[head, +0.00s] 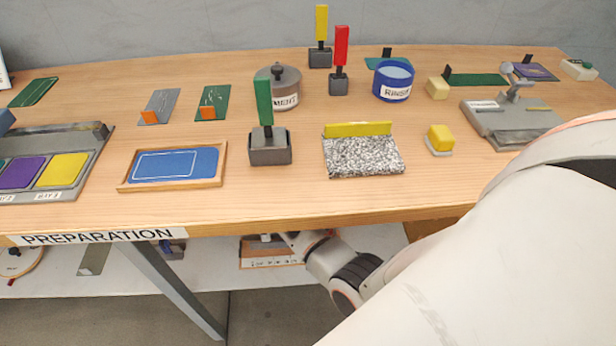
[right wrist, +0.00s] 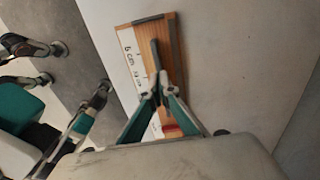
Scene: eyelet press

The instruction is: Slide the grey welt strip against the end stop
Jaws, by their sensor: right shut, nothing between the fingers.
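In the right wrist view, a wooden board (right wrist: 172,28) with a white "6 cm" label lies on a pale surface. A slim dark grey strip, apparently the welt strip (right wrist: 155,52), lies lengthwise on it. A dark grey bar, possibly the end stop (right wrist: 148,19), crosses the board's far end; I cannot confirm which part is which. My right gripper (right wrist: 160,92) is shut and empty, its tips over the board by the strip's near end; contact is unclear. In the head view, the board (head: 256,266) is on the shelf under the table, beside my right gripper (head: 283,238). My left gripper is out of view.
The wooden table (head: 300,205) overhangs the shelf (head: 210,280), and its front edge is close above my right gripper. A table leg (head: 170,285) stands to the left. A red piece (right wrist: 172,130) lies at the board's near end. Stamps, pads and trays stand on the tabletop.

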